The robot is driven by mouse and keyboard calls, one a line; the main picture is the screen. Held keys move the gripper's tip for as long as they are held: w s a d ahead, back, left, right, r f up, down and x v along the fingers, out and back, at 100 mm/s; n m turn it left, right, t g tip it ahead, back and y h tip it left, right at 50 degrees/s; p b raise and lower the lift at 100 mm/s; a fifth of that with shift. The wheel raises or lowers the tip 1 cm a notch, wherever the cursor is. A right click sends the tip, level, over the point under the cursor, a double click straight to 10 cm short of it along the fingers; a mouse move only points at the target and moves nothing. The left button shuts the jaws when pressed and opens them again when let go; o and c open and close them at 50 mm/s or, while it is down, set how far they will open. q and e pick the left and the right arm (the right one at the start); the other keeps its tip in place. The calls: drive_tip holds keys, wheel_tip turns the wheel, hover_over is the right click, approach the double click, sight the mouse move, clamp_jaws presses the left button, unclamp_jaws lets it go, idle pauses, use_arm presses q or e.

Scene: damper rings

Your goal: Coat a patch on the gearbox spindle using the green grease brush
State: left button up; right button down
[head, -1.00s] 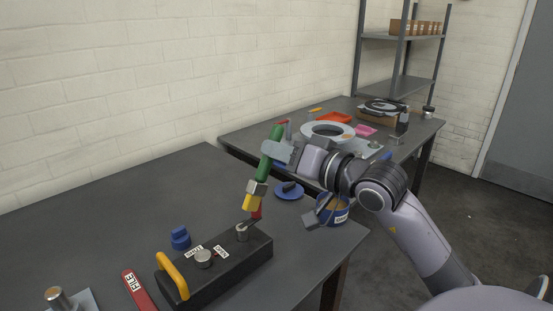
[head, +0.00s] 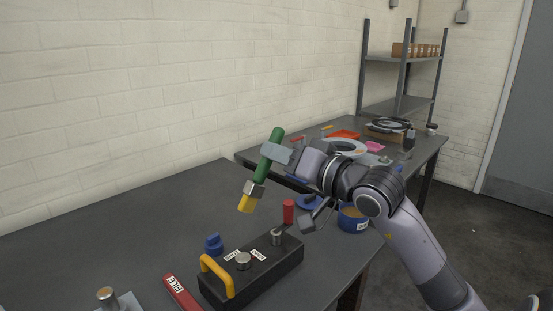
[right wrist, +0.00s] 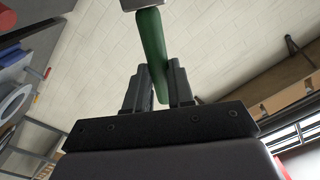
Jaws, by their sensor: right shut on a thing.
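My right gripper (head: 275,153) is shut on the green handle of the grease brush (head: 269,167). The brush tilts down-left, with a grey collar and a yellow tip, in the air above the table. Its tip is apart from the black gearbox (head: 266,279) below. The gearbox has a yellow carry handle, a short wide metal knob (head: 243,260) and a slimmer metal spindle (head: 277,237) at its far right end. Whether grease is on the spindle is too small to tell. In the right wrist view the green handle (right wrist: 152,45) stands between the fingers. My left gripper is out of view.
A red cylinder (head: 289,211) stands behind the spindle. A blue part (head: 213,244), a red labelled file (head: 182,293) and a metal post on a plate (head: 108,297) surround the gearbox. A blue tub (head: 352,219) is at the right edge. The left table area is clear.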

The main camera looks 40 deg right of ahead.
wheel_tip(320, 180, down, 5)
drive_tip(key=b, duration=0.2)
drive_tip(key=shift+b, duration=0.3)
drive_tip(key=shift+w, duration=0.1)
